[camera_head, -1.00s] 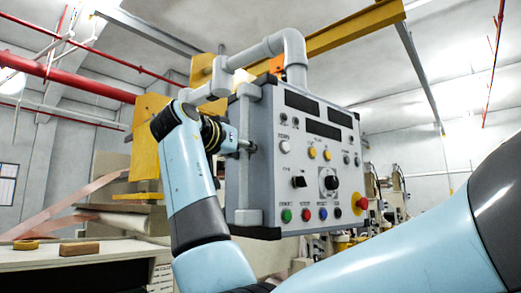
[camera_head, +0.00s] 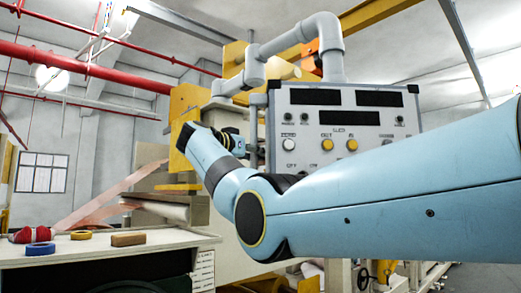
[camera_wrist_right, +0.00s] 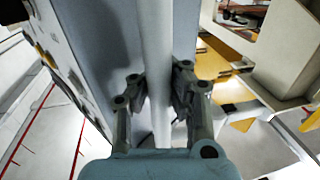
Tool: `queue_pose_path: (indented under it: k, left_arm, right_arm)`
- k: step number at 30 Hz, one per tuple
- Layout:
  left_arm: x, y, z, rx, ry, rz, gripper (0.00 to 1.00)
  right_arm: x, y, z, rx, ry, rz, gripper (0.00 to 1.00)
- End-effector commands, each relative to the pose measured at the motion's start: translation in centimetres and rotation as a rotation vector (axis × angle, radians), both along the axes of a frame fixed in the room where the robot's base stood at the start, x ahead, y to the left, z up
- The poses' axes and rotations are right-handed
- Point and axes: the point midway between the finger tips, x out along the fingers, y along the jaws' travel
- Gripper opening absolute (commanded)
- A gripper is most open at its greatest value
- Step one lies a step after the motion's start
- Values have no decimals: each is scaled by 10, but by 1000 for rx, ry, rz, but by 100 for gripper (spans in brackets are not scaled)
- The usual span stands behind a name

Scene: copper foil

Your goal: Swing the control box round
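The control box (camera_head: 345,125) is a grey panel with dark displays, buttons and lamps. It hangs from a grey pipe arm (camera_head: 330,40). In the head view my right arm hides its lower part. A vertical grey handle bar (camera_wrist_right: 154,50) runs along its side, and its upper part shows in the head view (camera_head: 259,103). My right gripper (camera_wrist_right: 157,88) has one finger on each side of the bar, closed on it; in the head view the gripper (camera_head: 251,153) is small and partly hidden at the box's left edge. My left gripper is not in view.
A yellow beam (camera_head: 375,14) and red pipes (camera_head: 80,65) run overhead.

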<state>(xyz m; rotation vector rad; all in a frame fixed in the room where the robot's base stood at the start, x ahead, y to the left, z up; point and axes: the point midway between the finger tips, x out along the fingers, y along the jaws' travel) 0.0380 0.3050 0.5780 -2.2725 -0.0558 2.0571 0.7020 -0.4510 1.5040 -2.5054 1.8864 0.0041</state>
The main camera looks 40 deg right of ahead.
Motion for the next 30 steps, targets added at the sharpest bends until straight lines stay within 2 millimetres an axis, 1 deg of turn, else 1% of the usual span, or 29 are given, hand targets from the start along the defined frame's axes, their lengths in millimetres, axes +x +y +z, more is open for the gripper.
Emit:
queue_pose_path:
  k: [1,11,21,28,30]
  left_arm:
    - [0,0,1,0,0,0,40]
    - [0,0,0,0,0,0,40]
    - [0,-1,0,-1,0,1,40]
    - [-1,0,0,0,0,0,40]
    - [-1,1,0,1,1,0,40]
  right_arm:
    - [3,4,2,0,-4,14,0]
    - [3,4,2,-2,-5,13,0]
    - [2,3,2,-2,-4,9,44]
    - [2,1,1,-2,-2,5,44]
    - [1,4,1,-1,-3,5,44]
